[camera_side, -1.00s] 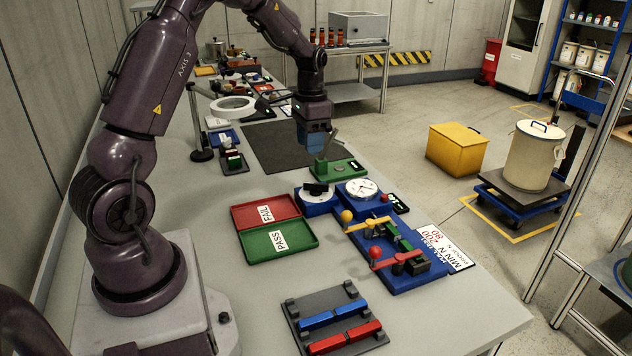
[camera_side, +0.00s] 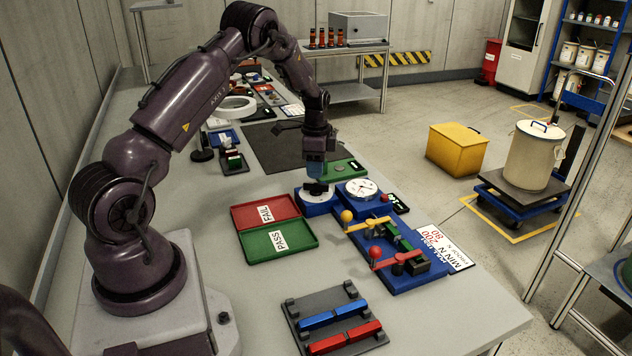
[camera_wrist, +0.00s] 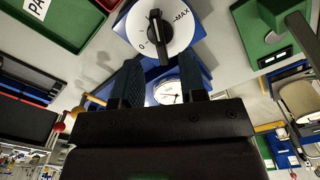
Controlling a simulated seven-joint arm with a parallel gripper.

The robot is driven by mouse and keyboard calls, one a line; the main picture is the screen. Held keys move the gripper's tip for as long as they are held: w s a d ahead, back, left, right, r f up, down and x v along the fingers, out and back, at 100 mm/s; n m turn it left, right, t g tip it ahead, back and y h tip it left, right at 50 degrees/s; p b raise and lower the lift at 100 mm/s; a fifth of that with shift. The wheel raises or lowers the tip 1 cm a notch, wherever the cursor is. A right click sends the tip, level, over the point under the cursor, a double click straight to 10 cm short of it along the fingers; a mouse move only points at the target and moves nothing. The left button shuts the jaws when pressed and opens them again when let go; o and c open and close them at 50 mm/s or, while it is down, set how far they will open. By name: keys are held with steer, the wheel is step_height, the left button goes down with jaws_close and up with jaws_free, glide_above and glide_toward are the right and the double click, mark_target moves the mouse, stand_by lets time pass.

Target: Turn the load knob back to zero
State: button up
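The load knob (camera_wrist: 156,34) is a black bar on a white dial marked 0 and MAX. It fills the top middle of the wrist view. A pale mark shows at the bar's upper end, away from the printed 0. In the side view the knob's blue base (camera_side: 318,207) stands beside the gauge, partly hidden by my gripper (camera_side: 317,174) just above it. The wrist view shows the fingers of my gripper (camera_wrist: 160,76) apart with nothing between them, pointing toward the dial. I cannot tell whether they touch the knob.
A white gauge (camera_side: 361,188) stands right of the knob. A blue fixture (camera_side: 402,275) with yellow and red ball levers is in front of it. The red FAIL tray (camera_side: 250,219) and green PASS tray (camera_side: 306,238) lie to the left.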

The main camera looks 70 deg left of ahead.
mark_target(316, 183)
steer(key=shift+f, duration=2.35)
jaws_close()
